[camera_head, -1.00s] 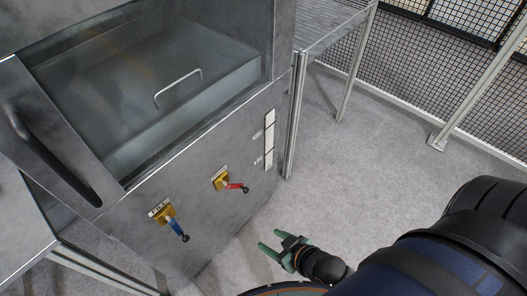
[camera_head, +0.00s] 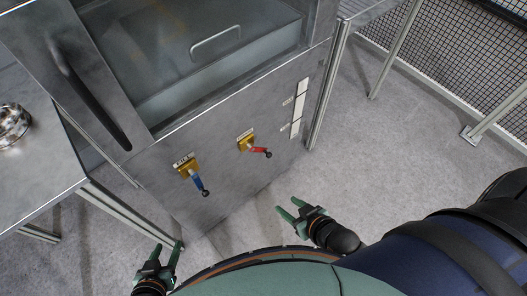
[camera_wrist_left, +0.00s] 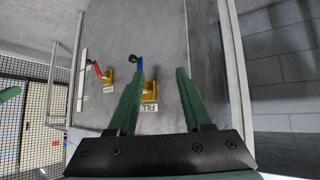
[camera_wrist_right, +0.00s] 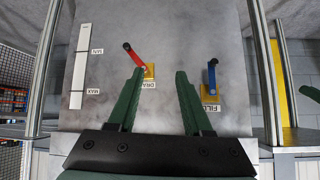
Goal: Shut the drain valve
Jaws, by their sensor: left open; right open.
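The drain valve has a red lever (camera_head: 260,151) with a black knob on a yellow body (camera_head: 246,140), on the grey cabinet's front panel. Its lever slants down and to the right. In the right wrist view the red lever (camera_wrist_right: 135,55) lies beyond the left finger, and the label, partly hidden by the finger, reads "DRA". My right gripper (camera_head: 289,207) is open and empty, low in front of the panel, apart from the valve. My left gripper (camera_head: 168,246) is open and empty at the lower left; its wrist view faces the fill valve (camera_wrist_left: 149,91).
The fill valve's blue lever (camera_head: 200,185) hangs down left of the drain valve. A white MIN/MAX gauge strip (camera_head: 301,90) is right of it. A side table (camera_head: 40,165) with a shiny metal object (camera_head: 12,125) stands left.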

